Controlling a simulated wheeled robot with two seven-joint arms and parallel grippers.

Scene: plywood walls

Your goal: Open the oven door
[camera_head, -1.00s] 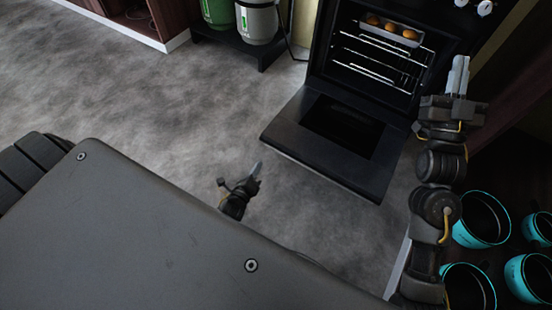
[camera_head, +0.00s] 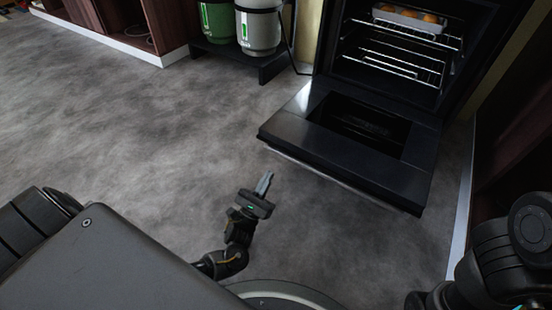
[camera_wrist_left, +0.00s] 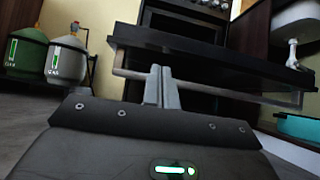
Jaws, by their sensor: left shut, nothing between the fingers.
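The oven (camera_head: 400,70) is black and stands at the top right in the head view. Its door (camera_head: 290,131) is folded down, about level, with a dark glass window. In the left wrist view the door (camera_wrist_left: 215,55) shows edge-on, with a metal handle bar (camera_wrist_left: 225,90) below its front edge. My left gripper (camera_head: 265,183) is shut and empty. It is in front of the door's left part in the head view, with a gap of floor between. In the wrist view its fingers (camera_wrist_left: 162,85) overlap the bar; contact cannot be told. My right gripper is not in view.
A tray of round orange-brown food (camera_head: 409,18) sits on the upper oven rack. Green and grey canisters (camera_head: 259,27) stand on a low dark stand (camera_head: 240,60) left of the oven. A dark cabinet (camera_head: 510,150) is at the right. Floor (camera_head: 150,130) at the left is clear.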

